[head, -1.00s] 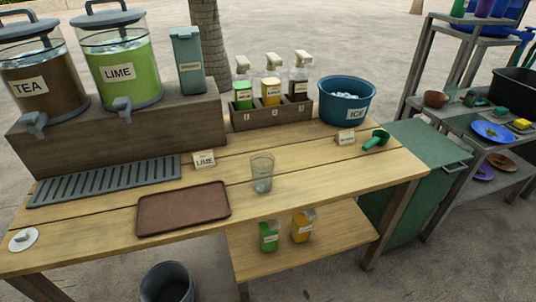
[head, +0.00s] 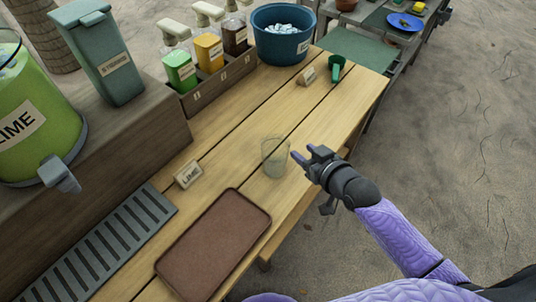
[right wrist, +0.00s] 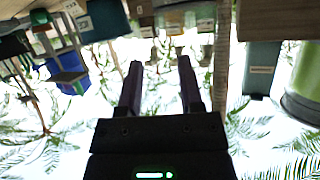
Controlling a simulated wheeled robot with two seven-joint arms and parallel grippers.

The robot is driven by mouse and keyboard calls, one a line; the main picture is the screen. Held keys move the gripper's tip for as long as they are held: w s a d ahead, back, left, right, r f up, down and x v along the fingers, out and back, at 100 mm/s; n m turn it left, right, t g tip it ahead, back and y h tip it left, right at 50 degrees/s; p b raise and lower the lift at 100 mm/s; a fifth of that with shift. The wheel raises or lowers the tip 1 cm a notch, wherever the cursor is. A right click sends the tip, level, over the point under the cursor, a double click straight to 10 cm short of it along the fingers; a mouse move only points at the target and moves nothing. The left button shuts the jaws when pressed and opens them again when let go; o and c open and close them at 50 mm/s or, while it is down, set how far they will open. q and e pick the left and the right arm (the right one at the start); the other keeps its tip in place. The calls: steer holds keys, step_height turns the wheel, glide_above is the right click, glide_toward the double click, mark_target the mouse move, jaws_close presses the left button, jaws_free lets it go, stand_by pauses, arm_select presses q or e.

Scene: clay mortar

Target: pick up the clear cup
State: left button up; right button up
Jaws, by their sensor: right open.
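The clear cup (head: 274,157) stands upright and empty-looking on the wooden table (head: 330,110), beyond the upper right corner of a brown tray (head: 215,245). My right gripper (head: 307,155) is just right of the cup in the head view, at the table's front edge, with its fingers pointing toward the cup. It is open, with nothing between its fingers, and appears apart from the cup. In the right wrist view, the picture is upside down; the two fingers (right wrist: 158,85) are spread, and a clear round shape, likely the cup (right wrist: 180,18), shows past them. My left gripper is not in view.
A LIME card (head: 188,175) stands left of the cup. A slotted drip tray (head: 100,245) lies left.

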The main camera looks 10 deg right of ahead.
mark_target(287, 140)
steer(key=b+x, duration=0.1)
steer(key=x, duration=0.2)
steer(key=b+x, duration=0.2)
steer(key=x, duration=0.2)
steer(key=shift+w+f, duration=0.2)
steer(key=shift+f, duration=0.15)
steer(key=shift+r, duration=0.1)
steer(key=shift+c, duration=0.4)
jaws_close()
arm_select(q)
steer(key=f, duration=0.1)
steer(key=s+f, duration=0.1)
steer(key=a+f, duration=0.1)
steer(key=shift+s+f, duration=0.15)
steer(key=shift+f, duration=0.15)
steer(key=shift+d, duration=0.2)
arm_select(e)
steer(key=shift+s, duration=0.1)
